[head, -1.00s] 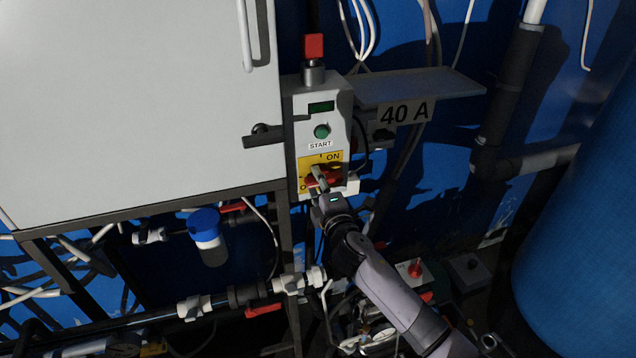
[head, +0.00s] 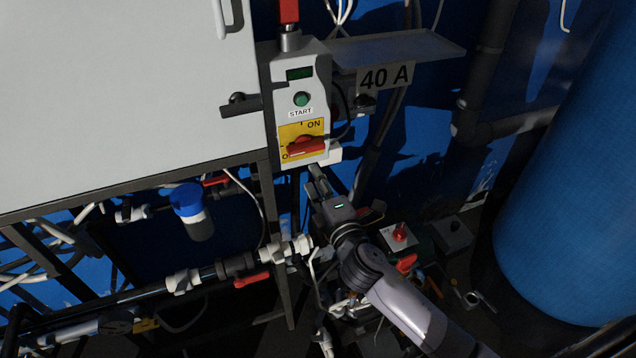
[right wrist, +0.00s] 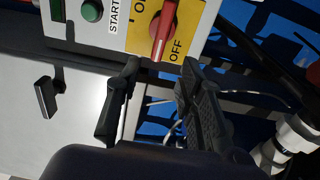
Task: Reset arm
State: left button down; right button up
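My right gripper (head: 317,180) is just below the grey control box (head: 322,75) in the head view, apart from the box's red rotary switch (head: 305,147). The switch sits on a yellow ON/OFF plate (head: 290,132), its handle lying nearly level. In the right wrist view, the red switch (right wrist: 163,28) is beyond the fingertips, with the OFF label beside its handle. The two dark fingers of the right gripper (right wrist: 161,75) stand apart there with nothing between them. My left gripper is not in view.
A green START button (head: 302,99) sits above the switch. A grey shelf (head: 395,48) with a 40 A sign (head: 386,77) juts out at the right. A white cabinet (head: 120,90) stands left, a blue tank (head: 570,190) right. Pipes with red-handled valves (head: 252,280) run below.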

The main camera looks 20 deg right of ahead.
jog(key=shift+s, duration=0.25)
dwell(0.3)
jog(key=s+d+f+m+g+h, duration=0.2)
jog(key=s+d+f+m+g, duration=0.15)
jog(key=s+f+m, duration=0.3)
jog(key=s+d+f+m+g+h, duration=0.1)
jog(key=s+d+f+m+g, duration=0.1)
jog(key=s+f+m+g, duration=0.45)
jog(key=s+a+f+m+g+y, duration=0.1)
jog(key=s+a+m+g, duration=0.1)
jog(key=s, duration=0.7)
jog(key=s+a+f+m+g+y, duration=0.1)
jog(key=s+a+m+g+y, duration=0.15)
jog(key=s, duration=0.65)
notch_tip(320, 180, down, 28)
jog(key=n+g+b, duration=0.1)
jog(key=b, duration=0.2)
jog(key=s+d+f+b, duration=0.1)
jog(key=s+d+f, duration=0.1)
jog(key=s+f, duration=0.7)
jog(key=s+d+f+g+h, duration=0.1)
jog(key=s+d+f, duration=0.1)
jog(key=s+f, duration=0.6)
notch_tip(320, 180, down, 2)
jog(key=shift+s+f+b, duration=0.25)
jog(key=shift+s+b, duration=0.15)
